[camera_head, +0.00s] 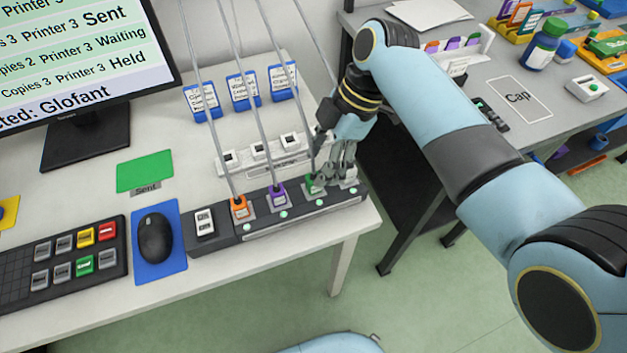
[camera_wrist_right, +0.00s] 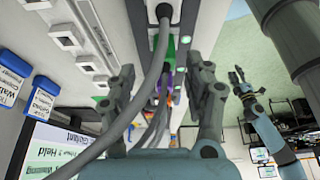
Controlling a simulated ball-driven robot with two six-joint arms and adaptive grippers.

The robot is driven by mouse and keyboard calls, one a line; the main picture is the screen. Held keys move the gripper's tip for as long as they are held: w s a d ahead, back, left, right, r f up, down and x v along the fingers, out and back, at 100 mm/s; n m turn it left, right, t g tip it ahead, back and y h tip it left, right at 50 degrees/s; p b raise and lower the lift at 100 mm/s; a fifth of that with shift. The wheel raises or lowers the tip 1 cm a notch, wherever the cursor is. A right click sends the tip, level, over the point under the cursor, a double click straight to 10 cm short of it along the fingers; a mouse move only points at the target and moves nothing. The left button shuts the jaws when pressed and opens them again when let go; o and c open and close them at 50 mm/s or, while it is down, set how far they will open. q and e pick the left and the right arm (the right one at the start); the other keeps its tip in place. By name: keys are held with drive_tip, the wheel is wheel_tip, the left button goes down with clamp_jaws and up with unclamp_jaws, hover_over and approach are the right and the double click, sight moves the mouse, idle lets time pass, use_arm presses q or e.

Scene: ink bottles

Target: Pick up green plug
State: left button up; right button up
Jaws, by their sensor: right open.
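The green plug (camera_head: 314,184) stands in the dark power strip (camera_head: 305,211), with a grey cable rising from it. It also shows in the right wrist view (camera_wrist_right: 171,48), partly hidden by a cable. My right gripper (camera_head: 337,172) is open just right of the green plug, low over the strip. In the right wrist view its fingers (camera_wrist_right: 166,72) are spread, with a cable passing between them. Another gripper, apparently my left one (camera_wrist_right: 238,75), is small at the right of that view. Its jaw state is unclear.
A purple plug (camera_head: 277,195) and an orange plug (camera_head: 241,208) stand left of the green one. A white switch bar (camera_head: 262,152) lies behind the strip. Blue labelled blocks (camera_head: 245,91) stand farther back. A mouse (camera_head: 155,238) lies at left.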

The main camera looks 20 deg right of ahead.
sight(314, 177)
drive_tip(key=x, duration=0.4)
drive_tip(key=shift+s+a+f, duration=0.2)
drive_tip(key=shift+s+f, duration=0.05)
drive_tip(key=shift+f, duration=0.05)
drive_tip(key=shift+c, duration=0.3)
clamp_jaws()
drive_tip(key=shift+r, duration=0.15)
wheel_tip(314, 177, up, 4)
drive_tip(key=shift+r, duration=0.1)
drive_tip(key=s+d+r, duration=0.6)
drive_tip(key=s, duration=0.3)
drive_tip(key=shift+s+d+r+p, duration=0.25)
drive_tip(key=shift+s+r+p, duration=0.05)
drive_tip(key=shift+s+r, duration=0.1)
